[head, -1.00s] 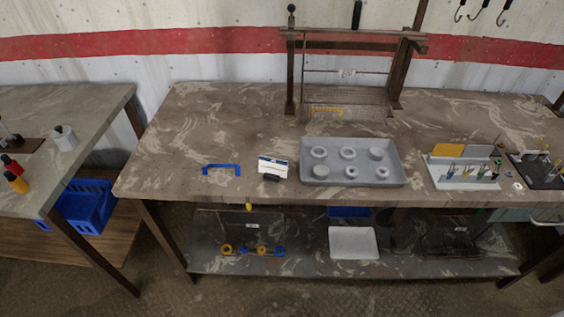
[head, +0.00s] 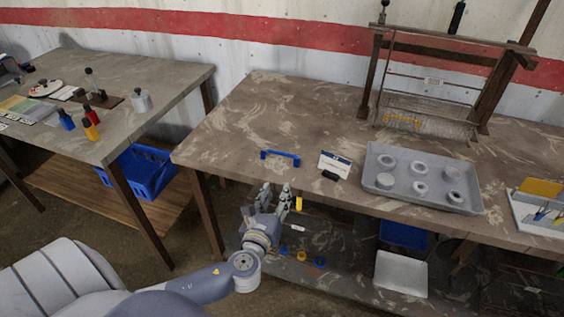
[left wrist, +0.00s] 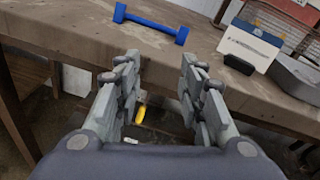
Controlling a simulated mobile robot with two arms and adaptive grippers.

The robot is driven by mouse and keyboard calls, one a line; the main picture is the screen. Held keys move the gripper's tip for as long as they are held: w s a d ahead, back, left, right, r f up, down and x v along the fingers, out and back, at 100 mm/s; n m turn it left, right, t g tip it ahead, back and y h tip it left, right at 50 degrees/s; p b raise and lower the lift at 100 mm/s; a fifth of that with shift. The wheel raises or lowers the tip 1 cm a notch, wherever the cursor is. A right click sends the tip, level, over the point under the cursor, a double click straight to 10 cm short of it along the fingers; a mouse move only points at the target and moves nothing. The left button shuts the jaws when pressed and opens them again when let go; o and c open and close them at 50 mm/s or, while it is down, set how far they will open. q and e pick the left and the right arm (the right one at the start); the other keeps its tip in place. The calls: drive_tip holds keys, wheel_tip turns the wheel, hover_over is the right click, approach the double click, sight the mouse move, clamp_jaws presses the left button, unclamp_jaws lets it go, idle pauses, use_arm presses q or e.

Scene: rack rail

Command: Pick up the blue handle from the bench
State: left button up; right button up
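The blue handle (head: 280,157) lies on the bench (head: 255,120) near its front edge, left of a small white card. It also shows in the left wrist view (left wrist: 151,24), ahead of the fingers and apart from them. My left gripper (head: 275,190) is in front of the bench edge, just short of the handle. In the left wrist view its two fingers (left wrist: 160,85) are spread with nothing between them. My right gripper is in neither view.
A white card on a black stand (head: 333,165) stands right of the handle. A grey tray (head: 385,205) with several round white parts is further right. A wire rack (head: 430,105) stands behind. The bench front edge lies between my gripper and the handle.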

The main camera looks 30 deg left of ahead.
use_arm(q)
drive_tip(key=r+m, duration=0.1)
drive_tip(key=r+m+t, duration=0.1)
drive_tip(key=w+d+r+m, duration=0.1)
drive_tip(key=shift+r+h, duration=0.1)
drive_tip(key=shift+h, duration=0.3)
approach(296, 159)
drive_tip(key=w, duration=0.1)
drive_tip(key=w+a, duration=0.1)
drive_tip(key=shift+w+m+t+p, duration=0.3)
drive_tip(key=shift+m+p, duration=0.05)
drive_tip(key=shift+m, duration=0.05)
drive_tip(key=shift+d+f+p+x, duration=0.1)
drive_tip(key=shift+f+p+x, duration=0.1)
drive_tip(key=shift+x, duration=1.35)
drive_tip(key=shift+d+f+p+x, duration=0.15)
drive_tip(key=shift+x, duration=1.35)
clamp_jaws()
